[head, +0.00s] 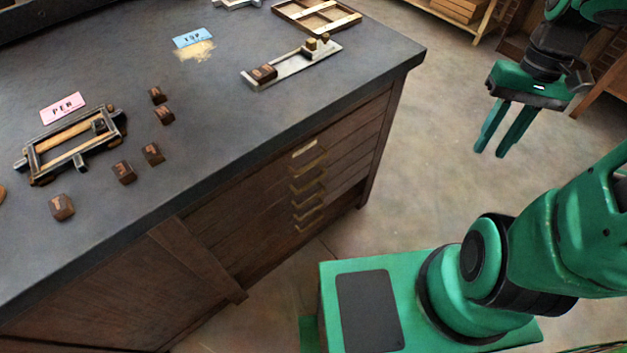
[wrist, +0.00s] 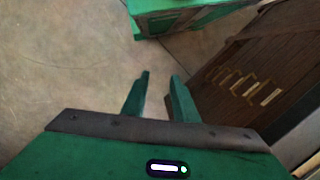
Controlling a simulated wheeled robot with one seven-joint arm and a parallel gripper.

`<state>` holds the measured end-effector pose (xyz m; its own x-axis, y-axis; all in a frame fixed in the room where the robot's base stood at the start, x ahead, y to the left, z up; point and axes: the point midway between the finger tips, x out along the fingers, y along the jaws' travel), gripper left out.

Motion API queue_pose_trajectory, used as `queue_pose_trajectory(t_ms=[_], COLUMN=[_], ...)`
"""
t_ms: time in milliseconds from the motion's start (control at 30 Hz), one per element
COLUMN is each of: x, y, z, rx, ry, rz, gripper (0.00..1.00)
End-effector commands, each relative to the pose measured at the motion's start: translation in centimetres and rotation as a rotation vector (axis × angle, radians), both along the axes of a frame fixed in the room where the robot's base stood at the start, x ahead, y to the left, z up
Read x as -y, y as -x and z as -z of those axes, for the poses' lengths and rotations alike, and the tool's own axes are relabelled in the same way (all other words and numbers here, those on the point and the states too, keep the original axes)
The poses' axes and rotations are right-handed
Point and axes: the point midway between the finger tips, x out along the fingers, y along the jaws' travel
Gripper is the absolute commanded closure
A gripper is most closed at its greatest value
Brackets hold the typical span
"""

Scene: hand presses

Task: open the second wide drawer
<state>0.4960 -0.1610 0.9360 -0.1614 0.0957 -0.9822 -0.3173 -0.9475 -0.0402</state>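A stack of wide wooden drawers (head: 340,160) is set in the side of the dark-topped bench. Several brass pulls run down its middle, and the second pull from the top (head: 308,166) is in view. The drawer fronts look flush and shut. The drawers also show at the right of the wrist view (wrist: 238,72), seen at a slant with their pulls. My gripper (head: 490,150) is in the air to the right of the bench, well apart from the drawers. Its two green fingers point down and stand apart with nothing between them, as the wrist view (wrist: 160,78) also shows.
The bench top (head: 230,130) carries a small press frame (head: 70,143), several dark letter blocks (head: 124,172), a metal composing stick (head: 290,66) and a wooden tray (head: 316,14). The floor (head: 410,150) between bench and gripper is clear. A wooden shelf (head: 455,14) stands behind.

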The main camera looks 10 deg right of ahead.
Motion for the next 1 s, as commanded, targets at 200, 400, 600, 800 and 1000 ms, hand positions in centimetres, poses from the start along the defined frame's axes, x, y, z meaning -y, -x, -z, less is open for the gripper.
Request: queue_pose_trajectory(t_ms=[200, 400, 600, 800, 1000], x=[-1.3, -3.0, -5.4, -8.1, -11.3], y=[-4.0, -6.9, -9.2, -10.8, -11.9], z=[4.2, 8.5, 13.1, 17.7, 21.7], rx=[-0.076, -0.121, -0.143, -0.138, -0.104], ry=[-0.119, -0.260, -0.427, -0.613, -0.816], rz=[-0.126, -0.234, -0.328, -0.397, -0.447], gripper=[0.74, 0.74, 0.74, 0.74, 0.74])
